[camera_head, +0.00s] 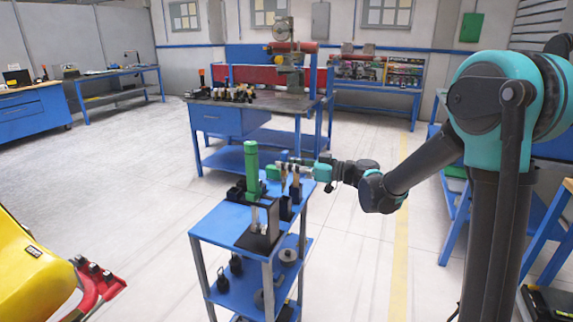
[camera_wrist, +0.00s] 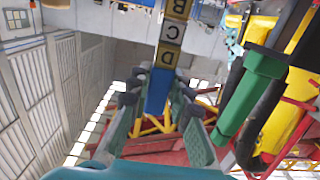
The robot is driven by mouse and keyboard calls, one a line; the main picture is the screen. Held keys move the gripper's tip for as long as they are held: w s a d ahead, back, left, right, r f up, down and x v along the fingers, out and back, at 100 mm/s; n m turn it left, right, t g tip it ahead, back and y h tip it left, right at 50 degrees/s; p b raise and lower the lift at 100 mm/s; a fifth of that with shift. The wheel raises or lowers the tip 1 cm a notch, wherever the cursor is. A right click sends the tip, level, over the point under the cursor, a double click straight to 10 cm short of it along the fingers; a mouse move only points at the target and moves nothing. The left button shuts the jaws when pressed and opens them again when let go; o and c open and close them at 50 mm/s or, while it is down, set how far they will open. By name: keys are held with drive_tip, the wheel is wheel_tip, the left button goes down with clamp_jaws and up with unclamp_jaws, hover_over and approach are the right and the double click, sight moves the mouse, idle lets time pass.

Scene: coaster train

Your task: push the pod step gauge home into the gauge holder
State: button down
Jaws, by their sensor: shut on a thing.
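The pod step gauge is a blue bar (camera_wrist: 157,92) with grey and tan steps lettered D, C and B, seen in the wrist view. My gripper (camera_wrist: 157,84) is shut on its blue part, one finger on each side, and the lettered steps extend past the fingertips. In the head view my gripper (camera_head: 284,170) is over the far right part of the blue cart, and the gauge is too small to make out clearly. I cannot tell which black stand there is the gauge holder, or how the gauge sits against it.
A black upright stand (camera_head: 262,232) is on the cart's (camera_head: 215,224) near end. A yellow body (camera_head: 30,265) is at lower left.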

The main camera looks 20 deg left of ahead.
sight(284, 189)
drive_tip(key=shift+f, duration=4.7)
idle(1.0)
drive_tip(key=c, duration=0.5)
unclamp_jaws()
drive_tip(key=shift+d, duration=0.1)
drive_tip(key=shift+s+d+r, duration=0.1)
drive_tip(key=shift+s+d, duration=0.05)
drive_tip(key=shift+d, duration=1.55)
drive_tip(key=shift+s+d+r, duration=0.1)
drive_tip(key=shift+d, duration=1.6)
